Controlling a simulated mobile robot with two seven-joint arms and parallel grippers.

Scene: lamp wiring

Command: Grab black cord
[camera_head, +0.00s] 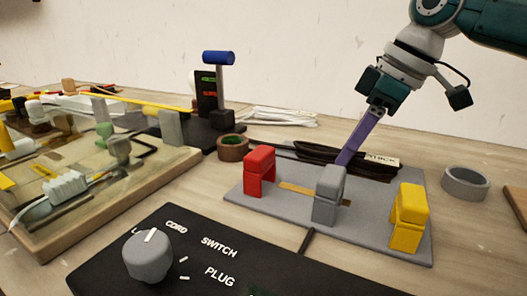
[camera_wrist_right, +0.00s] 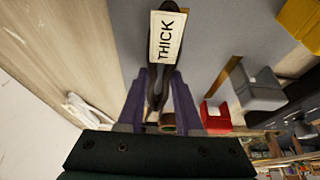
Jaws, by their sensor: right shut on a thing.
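The black cord (camera_head: 318,152) is a dark bundle with a pale tag reading THICK (camera_head: 382,160), at the back edge of the grey board. My right gripper (camera_head: 346,158) reaches down to it with purple fingers, shut on the cord near the tag. In the right wrist view the cord (camera_wrist_right: 168,78) runs between the two fingers (camera_wrist_right: 160,80), with the tag (camera_wrist_right: 167,38) beyond the tips. I cannot tell whether the cord is lifted off the surface. My left gripper is not in view.
Red (camera_head: 259,172), grey (camera_head: 329,194) and yellow (camera_head: 408,217) blocks stand on the grey board (camera_head: 375,240). A black panel with a knob (camera_head: 147,256) is in front. A cluttered wooden tray (camera_head: 40,245) is left. Tape rolls (camera_head: 232,147) (camera_head: 465,183) and white cord (camera_head: 275,116) lie nearby.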

